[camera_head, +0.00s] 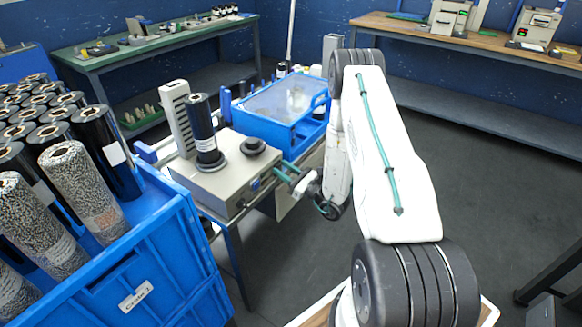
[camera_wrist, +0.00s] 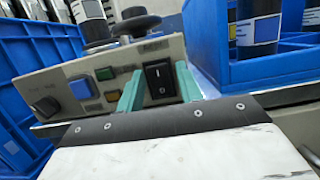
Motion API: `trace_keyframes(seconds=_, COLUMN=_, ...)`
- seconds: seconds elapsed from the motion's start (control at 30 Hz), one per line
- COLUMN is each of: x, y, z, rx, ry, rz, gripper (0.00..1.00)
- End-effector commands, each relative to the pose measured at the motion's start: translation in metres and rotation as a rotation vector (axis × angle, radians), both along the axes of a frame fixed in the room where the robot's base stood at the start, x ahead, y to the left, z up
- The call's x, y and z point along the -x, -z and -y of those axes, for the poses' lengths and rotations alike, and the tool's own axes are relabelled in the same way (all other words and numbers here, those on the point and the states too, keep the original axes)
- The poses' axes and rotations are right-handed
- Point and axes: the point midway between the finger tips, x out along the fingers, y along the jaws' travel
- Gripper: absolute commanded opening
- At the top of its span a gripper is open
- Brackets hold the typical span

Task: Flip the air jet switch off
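The wrapper machine (camera_head: 222,180) is a beige box with a black roll standing on top. Its front panel (camera_wrist: 62,75) shows a black rocker switch (camera_wrist: 158,79) with white marks at its right end; the small label above it is not readable, so I cannot confirm it is the air jet switch. My gripper (camera_wrist: 160,87) has two teal fingers, open and empty, one to each side of the rocker in the wrist view. I cannot tell whether they touch the panel. In the head view my gripper (camera_head: 285,172) is at the machine's right front corner.
Left of the rocker are a green button (camera_wrist: 104,73), a blue button (camera_wrist: 81,89) and a black knob (camera_wrist: 46,106). A blue crate of rolls (camera_head: 150,265) stands at the front left. A blue lidded bin (camera_head: 275,127) is behind the machine.

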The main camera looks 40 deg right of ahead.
Motion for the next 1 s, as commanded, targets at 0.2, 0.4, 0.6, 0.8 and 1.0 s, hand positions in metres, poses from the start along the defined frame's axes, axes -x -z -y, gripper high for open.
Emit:
trace_keyframes(seconds=0.2, x=0.001, y=0.000, z=-0.002, rx=0.000, ry=-0.009, rz=-0.001, gripper=0.45)
trace_keyframes(seconds=0.4, x=0.023, y=0.007, z=0.008, rx=-0.003, ry=-0.002, rz=-0.002, gripper=0.45)
trace_keyframes(seconds=0.6, x=0.053, y=0.016, z=0.021, rx=-0.003, ry=0.000, rz=-0.002, gripper=0.45)
trace_keyframes(seconds=0.8, x=0.067, y=0.020, z=0.026, rx=-0.002, ry=-0.001, rz=-0.001, gripper=0.45)
trace_keyframes(seconds=1.0, x=0.068, y=0.020, z=0.026, rx=-0.001, ry=-0.001, rz=0.001, gripper=0.45)
